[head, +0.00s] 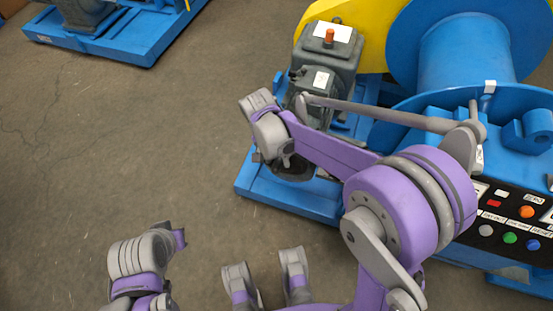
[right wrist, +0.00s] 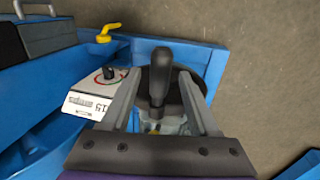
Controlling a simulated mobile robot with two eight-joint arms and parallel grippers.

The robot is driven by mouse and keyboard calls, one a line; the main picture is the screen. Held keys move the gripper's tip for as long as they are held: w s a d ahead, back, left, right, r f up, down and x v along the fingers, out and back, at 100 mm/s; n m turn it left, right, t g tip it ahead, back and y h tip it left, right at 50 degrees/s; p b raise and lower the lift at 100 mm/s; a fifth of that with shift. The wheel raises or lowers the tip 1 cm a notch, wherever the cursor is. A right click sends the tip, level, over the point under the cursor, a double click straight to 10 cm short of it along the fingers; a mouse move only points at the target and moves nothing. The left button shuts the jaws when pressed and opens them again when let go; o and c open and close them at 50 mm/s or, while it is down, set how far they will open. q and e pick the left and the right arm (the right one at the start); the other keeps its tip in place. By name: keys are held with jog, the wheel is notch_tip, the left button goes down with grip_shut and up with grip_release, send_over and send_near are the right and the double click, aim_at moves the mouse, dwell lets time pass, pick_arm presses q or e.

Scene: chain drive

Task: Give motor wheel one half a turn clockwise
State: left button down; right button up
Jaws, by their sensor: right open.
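My right gripper (right wrist: 158,82) is open, with one finger on each side of a black upright handle (right wrist: 160,72) in the right wrist view. I cannot tell whether either finger touches it. The dark round wheel (right wrist: 182,84) shows behind the handle, partly hidden by the fingers. In the head view my right gripper (head: 284,158) points down over the dark wheel (head: 292,170) at the front of the grey motor (head: 327,65), and my wrist hides part of it. Grey and purple parts of mine show at the lower left; the state of my left gripper is unclear.
A small panel (right wrist: 90,106) with a black knob and a yellow lever (right wrist: 108,33) lie left of the handle in the right wrist view. A blue drum (head: 465,50) and a button panel (head: 510,225) stand at the right.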

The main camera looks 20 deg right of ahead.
jog(key=shift+f, duration=0.25)
grip_shut()
dwell(1.4)
